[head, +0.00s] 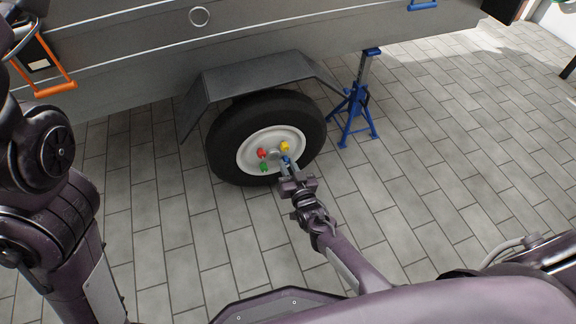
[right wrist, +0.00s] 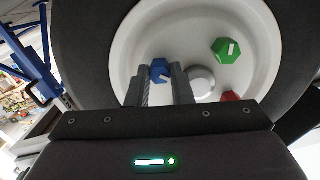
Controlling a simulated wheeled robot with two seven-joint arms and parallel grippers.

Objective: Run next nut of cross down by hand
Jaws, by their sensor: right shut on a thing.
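The wheel (head: 222,137) has a white rim with coloured nuts around a grey hub (right wrist: 200,78). The red nut (head: 262,153) is left of the hub, the green nut (head: 264,167) lower left, and the yellow nut (head: 284,146) upper right. The blue nut (head: 286,158) is at the right; it also shows in the right wrist view (right wrist: 159,70). My right gripper (head: 287,164) reaches the wheel with its fingers shut on the blue nut, partly hiding it. Green (right wrist: 229,50) and red (right wrist: 231,97) show in the wrist view. My left gripper is out of view.
A grey trailer body (head: 150,50) with a fender (head: 255,74) overhangs the wheel. A blue axle stand (head: 357,112) stands right of the wheel. An orange handle (head: 55,90) is at the left. The paved floor (head: 450,150) is clear at the right.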

